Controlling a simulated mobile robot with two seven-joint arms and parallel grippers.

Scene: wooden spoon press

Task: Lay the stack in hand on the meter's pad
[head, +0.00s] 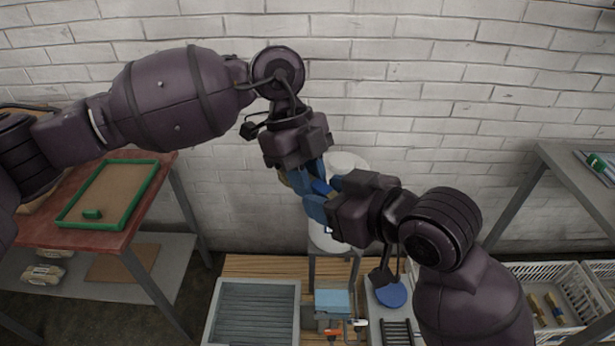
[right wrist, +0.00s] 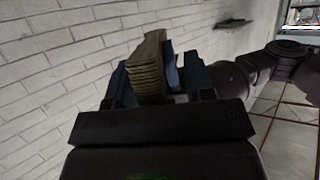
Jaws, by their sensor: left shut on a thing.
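A tan stack of thin, layered pieces (right wrist: 149,68) shows in the right wrist view. A small tan edge of it (head: 284,179) shows in the head view. My left gripper (head: 300,181) points down, shut on the stack. My right gripper (head: 320,200) meets it from the right. In the right wrist view, its blue fingers (right wrist: 160,82) stand apart on either side of the stack, with gaps. A round blue pad (head: 391,295) on a pale unit and a light blue block (head: 332,301) lie below; I cannot tell which is the meter's pad.
A grey ribbed tray (head: 255,283) sits on the wooden bench. A white cylinder (head: 324,238) stands behind the grippers. A red table (head: 135,212) with a green-rimmed tray (head: 149,205) is at left. White crates (head: 511,273) are at right, by a grey shelf (head: 566,160).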

